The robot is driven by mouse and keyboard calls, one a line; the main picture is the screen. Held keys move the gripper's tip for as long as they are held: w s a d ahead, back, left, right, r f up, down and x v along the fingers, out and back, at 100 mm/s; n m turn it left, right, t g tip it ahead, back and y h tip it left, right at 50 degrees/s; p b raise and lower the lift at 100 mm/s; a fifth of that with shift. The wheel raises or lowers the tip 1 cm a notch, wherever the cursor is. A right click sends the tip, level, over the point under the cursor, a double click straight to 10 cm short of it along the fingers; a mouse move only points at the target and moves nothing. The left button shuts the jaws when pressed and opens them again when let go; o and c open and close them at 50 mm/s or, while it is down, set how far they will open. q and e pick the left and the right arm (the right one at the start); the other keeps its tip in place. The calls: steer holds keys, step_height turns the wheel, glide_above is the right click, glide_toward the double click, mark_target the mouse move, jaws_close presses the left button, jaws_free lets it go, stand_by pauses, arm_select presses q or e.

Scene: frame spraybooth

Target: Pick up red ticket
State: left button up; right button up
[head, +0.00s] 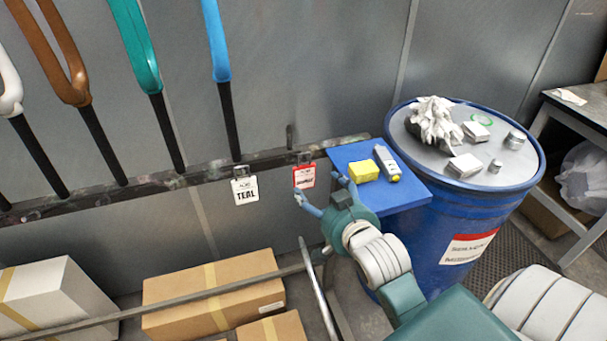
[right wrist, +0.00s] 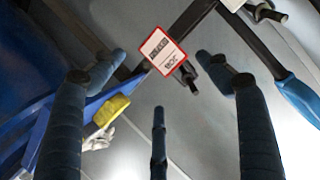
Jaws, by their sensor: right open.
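The red ticket (head: 304,178) is a small white card with a red border and print. It hangs from a dark clip on the wall rail (head: 100,190). My right gripper (head: 319,186) is open and empty in front of the ticket, with blue fingers spread. In the right wrist view the ticket (right wrist: 162,51) appears tilted, beyond the spread fingertips (right wrist: 155,75) and apart from them. Its clip shows at its lower right. My left gripper is in neither view.
A white TEAL ticket (head: 244,190) hangs to the left. A blue shelf (head: 408,197) holds a yellow block (head: 363,170) and a marker-like item (head: 387,163), close right of my gripper. A blue drum (head: 450,225) stands behind. Boxes (head: 215,285) and a metal bar lie below.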

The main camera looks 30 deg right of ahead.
mark_target(305, 176)
steer(key=p+x, duration=0.1)
steer(key=x, duration=0.2)
steer(key=r+p+x, duration=0.1)
steer(key=x, duration=0.2)
steer(key=shift+w, duration=0.4)
steer(key=p+x, duration=0.1)
steer(key=x, duration=0.2)
steer(key=shift+w+a, duration=0.1)
steer(key=shift+w, duration=0.1)
steer(key=shift+w+f, duration=0.35)
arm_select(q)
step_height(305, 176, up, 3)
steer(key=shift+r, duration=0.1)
arm_select(e)
steer(key=shift+s+r, duration=0.1)
steer(key=shift+s, duration=0.05)
steer(key=shift+c, duration=0.2)
steer(key=c, duration=1)
